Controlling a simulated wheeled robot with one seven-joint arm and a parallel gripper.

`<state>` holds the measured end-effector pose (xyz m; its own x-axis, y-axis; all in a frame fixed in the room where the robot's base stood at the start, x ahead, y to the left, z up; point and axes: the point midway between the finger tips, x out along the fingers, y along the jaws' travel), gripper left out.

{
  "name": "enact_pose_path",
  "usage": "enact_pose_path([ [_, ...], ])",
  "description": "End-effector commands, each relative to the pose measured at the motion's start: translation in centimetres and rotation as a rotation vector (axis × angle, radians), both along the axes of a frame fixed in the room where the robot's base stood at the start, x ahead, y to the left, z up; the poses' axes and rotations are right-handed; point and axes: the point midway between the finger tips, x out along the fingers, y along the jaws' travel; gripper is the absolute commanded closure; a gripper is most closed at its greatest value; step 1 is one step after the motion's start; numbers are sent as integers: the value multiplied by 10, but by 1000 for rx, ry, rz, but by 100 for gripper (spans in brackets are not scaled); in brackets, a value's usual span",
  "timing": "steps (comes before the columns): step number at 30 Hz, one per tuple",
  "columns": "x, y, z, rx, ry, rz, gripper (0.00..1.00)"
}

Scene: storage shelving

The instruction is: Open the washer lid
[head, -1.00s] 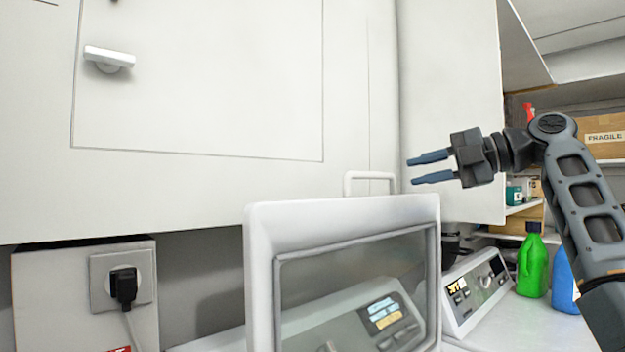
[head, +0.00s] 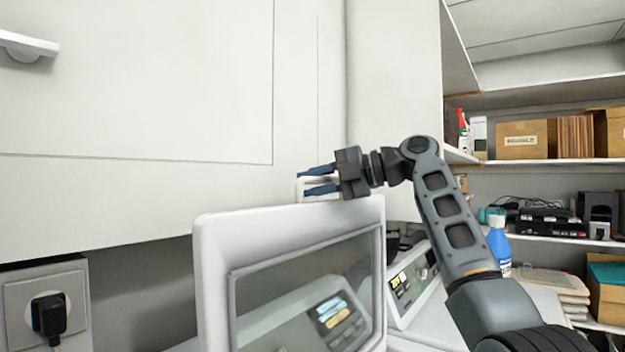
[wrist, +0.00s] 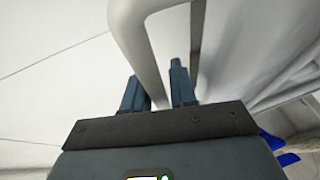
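The washer lid (head: 212,275) is white with a dark window and stands upright, raised off the machine. A white loop handle (head: 301,188) rises from its top edge, partly hidden behind my fingers. My gripper (head: 303,182) is at the handle, reaching in from the right with its two blue fingers apart. In the wrist view, the handle (wrist: 133,28) bends down between the fingers of my gripper (wrist: 155,72). Whether a finger touches it is unclear.
A white cabinet (head: 130,100) fills the space behind and above the lid. A control panel (head: 408,285) is right of the lid, with a blue bottle (head: 499,248) beyond. Shelves with boxes (head: 525,140) stand at the right. A plug (head: 48,314) is at lower left.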

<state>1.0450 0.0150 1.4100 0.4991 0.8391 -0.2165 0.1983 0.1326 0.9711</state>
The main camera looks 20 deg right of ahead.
Motion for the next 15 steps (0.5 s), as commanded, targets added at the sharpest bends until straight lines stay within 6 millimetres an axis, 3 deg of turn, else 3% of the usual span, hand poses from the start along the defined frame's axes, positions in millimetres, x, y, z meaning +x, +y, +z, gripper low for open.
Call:
enact_pose_path([
  [7, 1, 1, -1, 0, 0, 0, 74],
  [15, 0, 1, -1, -1, 1, 0, 100],
])
